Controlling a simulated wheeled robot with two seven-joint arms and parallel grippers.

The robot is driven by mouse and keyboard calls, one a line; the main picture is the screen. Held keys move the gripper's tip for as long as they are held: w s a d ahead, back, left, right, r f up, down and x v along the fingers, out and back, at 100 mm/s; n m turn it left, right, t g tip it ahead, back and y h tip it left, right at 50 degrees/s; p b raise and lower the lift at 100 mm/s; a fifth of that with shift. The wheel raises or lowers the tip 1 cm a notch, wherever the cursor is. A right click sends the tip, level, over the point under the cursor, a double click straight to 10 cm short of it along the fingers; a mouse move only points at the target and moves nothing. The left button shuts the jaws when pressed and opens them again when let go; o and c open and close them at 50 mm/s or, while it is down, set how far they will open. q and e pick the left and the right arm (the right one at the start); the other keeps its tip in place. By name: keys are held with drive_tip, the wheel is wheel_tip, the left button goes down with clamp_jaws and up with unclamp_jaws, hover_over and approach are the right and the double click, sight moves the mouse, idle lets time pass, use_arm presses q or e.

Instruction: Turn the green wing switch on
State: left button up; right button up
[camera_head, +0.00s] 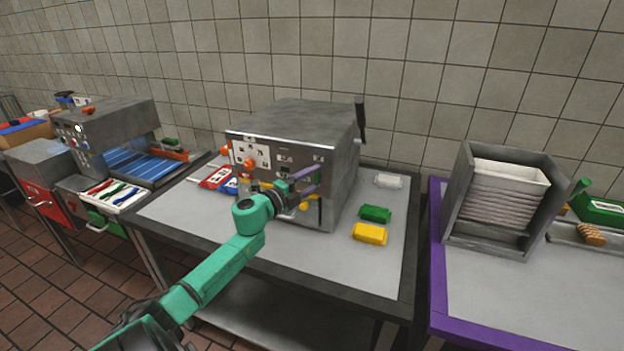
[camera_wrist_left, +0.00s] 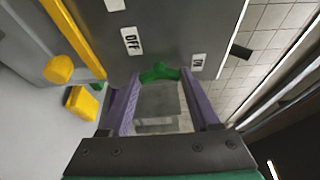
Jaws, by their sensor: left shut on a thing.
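The green wing switch (camera_wrist_left: 160,72) sits on the machine's grey panel in the left wrist view, with its two wings spread sideways. A white OFF label (camera_wrist_left: 131,40) is up and left of it, and a white ON label (camera_wrist_left: 198,62) is to its right. The purple fingers of my left gripper (camera_wrist_left: 161,78) are on either side of the switch and shut on it. In the head view my left gripper (camera_head: 306,181) is at the right part of the machine's front (camera_head: 285,140), and the switch is hidden there. My right gripper is not in view.
Yellow (camera_head: 369,234), green (camera_head: 375,214) and white (camera_head: 388,181) blocks lie on the table right of the machine. A black lever (camera_head: 360,118) stands at its right side. A grey stacked holder (camera_head: 505,195) is on the purple-edged table. The table front is fairly clear.

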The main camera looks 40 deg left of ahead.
use_arm(q)
drive_tip(key=shift+f, duration=0.15)
drive_tip(key=o, duration=1.4)
drive_tip(key=shift+c, duration=0.2)
drive_tip(key=s+b, duration=0.2)
drive_tip(key=s, duration=1.2)
drive_tip(key=shift+s+a, duration=0.3)
drive_tip(key=shift+a, duration=0.05)
